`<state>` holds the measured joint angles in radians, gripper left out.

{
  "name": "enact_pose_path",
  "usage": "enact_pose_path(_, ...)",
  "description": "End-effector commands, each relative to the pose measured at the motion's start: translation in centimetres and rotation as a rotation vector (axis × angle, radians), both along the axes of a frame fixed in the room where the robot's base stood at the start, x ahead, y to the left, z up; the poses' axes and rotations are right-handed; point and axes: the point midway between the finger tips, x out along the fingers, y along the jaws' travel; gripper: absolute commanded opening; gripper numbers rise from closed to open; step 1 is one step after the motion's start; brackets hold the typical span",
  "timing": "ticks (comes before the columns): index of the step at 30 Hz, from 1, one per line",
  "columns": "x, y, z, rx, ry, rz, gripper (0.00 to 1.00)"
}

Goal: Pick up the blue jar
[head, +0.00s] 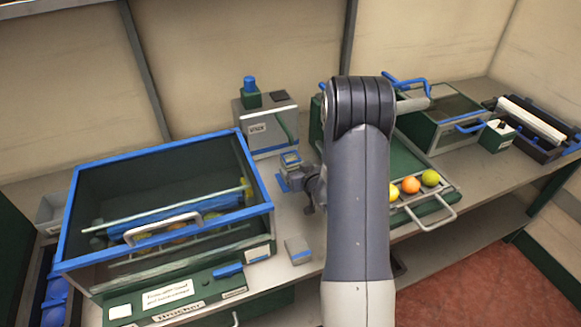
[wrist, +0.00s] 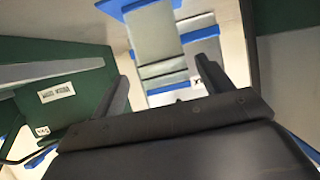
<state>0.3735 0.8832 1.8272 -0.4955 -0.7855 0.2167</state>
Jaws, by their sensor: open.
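I cannot single out a blue jar for sure. A green block with a blue cylindrical top (head: 250,86) stands on the grey machine at the back. A small grey and blue object (head: 291,160) is on the bench just behind my gripper (head: 309,200). In the wrist view my gripper (wrist: 163,88) is open, its two dark fingers apart with nothing held. Beyond the fingertips is a pale grey-green block with blue edges (wrist: 157,40), seen between them. My arm hides part of the bench centre.
A glass-fronted case with a blue frame (head: 165,151) stands left. A small grey block (head: 298,249) lies in front of my gripper. Right of my arm is a green tray (head: 437,203) with yellow and orange balls. A grey machine (head: 268,130) stands at the back.

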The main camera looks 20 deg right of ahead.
Motion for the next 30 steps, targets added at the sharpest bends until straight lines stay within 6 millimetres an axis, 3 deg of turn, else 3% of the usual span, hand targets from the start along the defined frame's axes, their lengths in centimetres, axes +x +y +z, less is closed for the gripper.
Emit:
enact_pose_path(15,4.5,0.4,-1.8,0.0,0.0,0.001,0.75)
enact_pose_path(24,4.9,0.4,-2.1,0.0,0.0,0.0,0.75)
enact_pose_path(30,4.9,0.4,-2.1,0.0,0.0,0.0,0.6)
